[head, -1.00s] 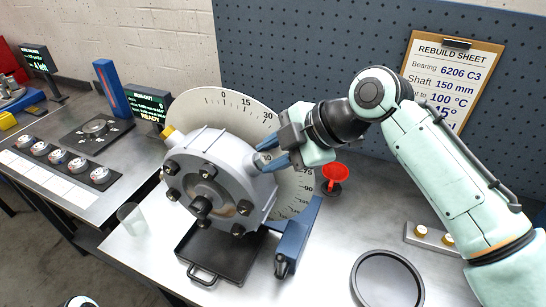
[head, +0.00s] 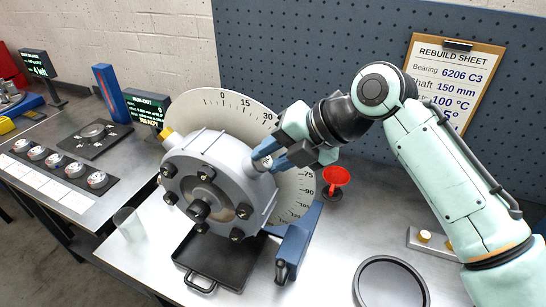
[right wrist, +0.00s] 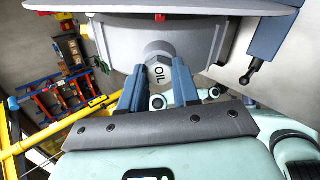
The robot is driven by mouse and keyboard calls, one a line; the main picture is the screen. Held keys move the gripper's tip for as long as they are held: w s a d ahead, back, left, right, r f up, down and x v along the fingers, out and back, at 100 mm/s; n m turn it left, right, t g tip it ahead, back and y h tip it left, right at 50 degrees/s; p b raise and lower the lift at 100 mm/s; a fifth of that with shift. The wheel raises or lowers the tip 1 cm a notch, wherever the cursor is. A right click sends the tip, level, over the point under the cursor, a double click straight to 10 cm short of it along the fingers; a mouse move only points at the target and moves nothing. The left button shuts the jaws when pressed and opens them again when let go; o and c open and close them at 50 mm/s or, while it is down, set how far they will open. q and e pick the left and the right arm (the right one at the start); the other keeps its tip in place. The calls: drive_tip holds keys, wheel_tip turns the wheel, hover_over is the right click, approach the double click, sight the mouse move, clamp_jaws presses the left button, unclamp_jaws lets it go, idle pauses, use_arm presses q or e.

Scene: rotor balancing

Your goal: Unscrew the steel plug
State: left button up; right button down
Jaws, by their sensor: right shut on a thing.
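The grey rotor housing (head: 215,165) stands on the bench, with dark bolts around its front cover. In the head view the plug (head: 262,162) shows as a small grey piece at the fingertips. My right gripper (head: 268,156) has its blue fingers on both sides of the plug and is shut on it; the fingers also show in the right wrist view (right wrist: 158,85). I cannot tell how far the plug is threaded in. My left gripper is out of view.
A round angle dial (head: 215,100) stands behind the housing. A black drip tray (head: 228,278) lies below it and a blue bracket (head: 298,235) to its right. A red funnel (head: 337,176), a round dark pan (head: 390,283) and a clear cup (head: 128,223) stand nearby.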

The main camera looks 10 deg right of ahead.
drive_tip(key=shift+p+v, duration=0.35)
drive_tip(key=shift+v, duration=0.6)
drive_tip(key=shift+d+r, duration=0.1)
drive_tip(key=shift+r, duration=0.05)
drive_tip(key=p+v, duration=0.2)
drive_tip(key=v, duration=0.3)
